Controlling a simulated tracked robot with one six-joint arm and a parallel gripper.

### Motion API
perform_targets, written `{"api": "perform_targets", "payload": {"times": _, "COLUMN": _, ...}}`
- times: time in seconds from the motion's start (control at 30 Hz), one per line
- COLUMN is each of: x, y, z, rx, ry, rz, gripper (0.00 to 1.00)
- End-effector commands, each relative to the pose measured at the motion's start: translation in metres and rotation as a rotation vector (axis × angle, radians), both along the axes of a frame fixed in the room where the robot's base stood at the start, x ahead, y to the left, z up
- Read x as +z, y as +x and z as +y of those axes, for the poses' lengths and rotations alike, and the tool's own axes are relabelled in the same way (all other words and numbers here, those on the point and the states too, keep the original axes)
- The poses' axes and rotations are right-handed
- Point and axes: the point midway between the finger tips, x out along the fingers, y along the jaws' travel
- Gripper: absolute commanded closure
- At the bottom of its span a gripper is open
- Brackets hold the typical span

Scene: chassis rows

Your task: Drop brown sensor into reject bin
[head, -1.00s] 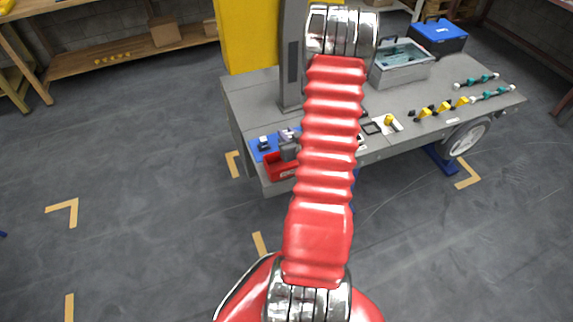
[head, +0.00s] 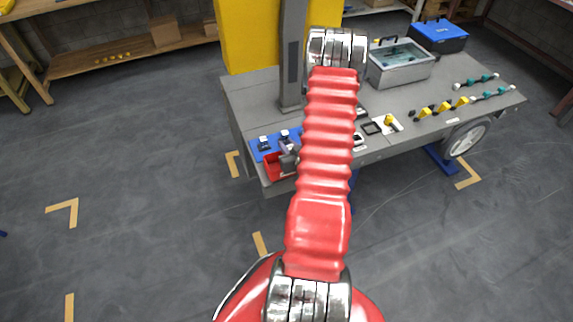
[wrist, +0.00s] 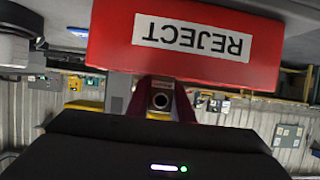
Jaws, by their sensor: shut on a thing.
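The reject bin (head: 270,167) is a small red box at the near left corner of the grey table. In the wrist view the reject bin (wrist: 110,55) fills the upper middle, with its white REJECT label upside down. My gripper (head: 289,161) is at the bin's right side in the head view, partly hidden by my red arm. I cannot tell whether the sensor touches the bin.
A grey post (head: 291,60) stands on the table (head: 250,95). A grey case (head: 400,72), a blue toolbox (head: 440,37) and several yellow and teal parts sit to the right.

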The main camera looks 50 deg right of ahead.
Motion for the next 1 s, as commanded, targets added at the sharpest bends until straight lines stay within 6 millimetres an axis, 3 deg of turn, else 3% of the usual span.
{"api": "perform_targets", "payload": {"times": 0.17, "x": 0.000, "y": -0.001, "z": -0.001, "rx": -0.001, "ry": 0.000, "rz": 0.000, "gripper": 1.00}}
{"api": "perform_targets", "payload": {"times": 0.2, "x": 0.000, "y": -0.001, "z": -0.001, "rx": -0.001, "ry": 0.000, "rz": 0.000, "gripper": 0.78}}
{"api": "perform_targets", "payload": {"times": 0.5, "x": 0.000, "y": 0.000, "z": 0.000, "rx": -0.001, "ry": 0.000, "rz": 0.000, "gripper": 0.58}}
{"api": "perform_targets", "payload": {"times": 1.0, "x": 0.007, "y": -0.005, "z": 0.009, "rx": 0.002, "ry": 0.000, "rz": 0.001, "gripper": 0.58}}
